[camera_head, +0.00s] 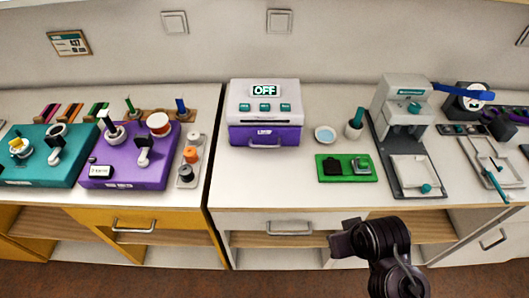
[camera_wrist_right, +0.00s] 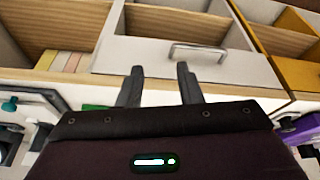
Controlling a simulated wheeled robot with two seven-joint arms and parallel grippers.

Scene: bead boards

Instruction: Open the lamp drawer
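A white box with a lit "OFF" display (camera_head: 264,91) stands on the counter, with a purple drawer (camera_head: 264,134) in its lower front. The purple drawer looks shut and has a bar handle. Under the counter is a white drawer (camera_head: 255,222) with a metal bar handle (camera_head: 289,228). It looks shut, and its handle also shows in the right wrist view (camera_wrist_right: 198,50). Its label is not readable. My right gripper (camera_wrist_right: 160,78) is open and empty, its fingers pointing towards the white drawer, apart from the handle. My left gripper is not in view.
A yellow cabinet with a handled drawer (camera_head: 133,226) adjoins on the left. Purple (camera_head: 120,170) and teal (camera_head: 40,165) boards stand above it. Open shelves lie below the drawers.

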